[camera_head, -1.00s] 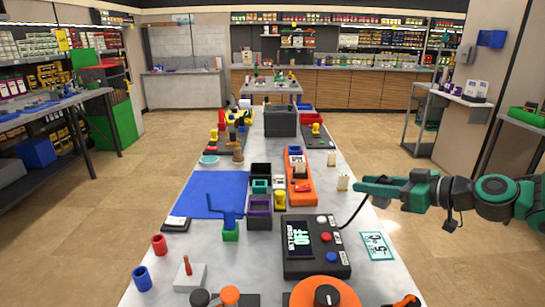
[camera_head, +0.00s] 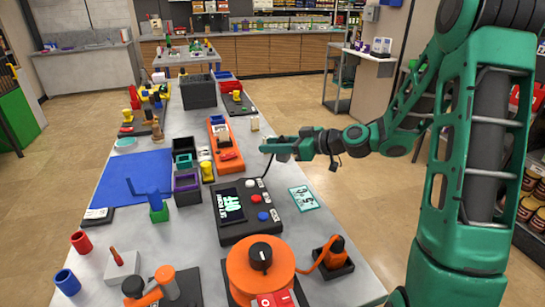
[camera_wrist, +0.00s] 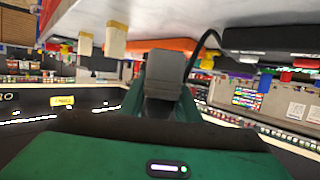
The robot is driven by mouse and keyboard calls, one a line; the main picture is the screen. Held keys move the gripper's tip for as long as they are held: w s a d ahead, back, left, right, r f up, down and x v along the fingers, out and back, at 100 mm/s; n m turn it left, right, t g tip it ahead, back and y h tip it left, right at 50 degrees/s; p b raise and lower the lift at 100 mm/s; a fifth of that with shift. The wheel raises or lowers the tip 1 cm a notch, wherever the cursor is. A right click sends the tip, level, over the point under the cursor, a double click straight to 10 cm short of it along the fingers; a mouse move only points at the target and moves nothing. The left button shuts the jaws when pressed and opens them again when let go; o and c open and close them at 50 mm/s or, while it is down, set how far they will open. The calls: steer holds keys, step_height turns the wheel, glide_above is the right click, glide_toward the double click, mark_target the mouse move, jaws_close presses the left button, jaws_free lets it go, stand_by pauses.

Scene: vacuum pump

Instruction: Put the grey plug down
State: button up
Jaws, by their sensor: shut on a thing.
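The grey plug (camera_wrist: 166,75) is between the fingers of my gripper (camera_wrist: 160,105) in the wrist view. My gripper (camera_head: 280,148) is shut on it and held above the right side of the long table (camera_head: 335,262). In the head view the plug is too small to make out well. A thin black cable (camera_wrist: 207,39) curves from the plug. In the head view it hangs down toward the black control box (camera_head: 237,229) with an "OFF" screen. The plug appears clear of the tabletop.
An orange round pump part (camera_head: 258,270) and an orange-and-black piece (camera_head: 333,262) stand at the near end. A teal-edged card (camera_head: 304,198) lies right of the control box. A cream block (camera_head: 255,124) stands behind my gripper. The blue mat (camera_head: 128,182) is mostly clear.

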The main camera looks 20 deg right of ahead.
mark_target(290, 155)
steer(key=shift+w+f, duration=0.45)
steer(key=shift+w, duration=0.3)
steer(key=shift+f, duration=2)
steer(key=o, duration=1.1)
steer(key=shift+f, duration=0.1)
steer(key=shift+c, duration=0.2)
steer(key=v, duration=1.2)
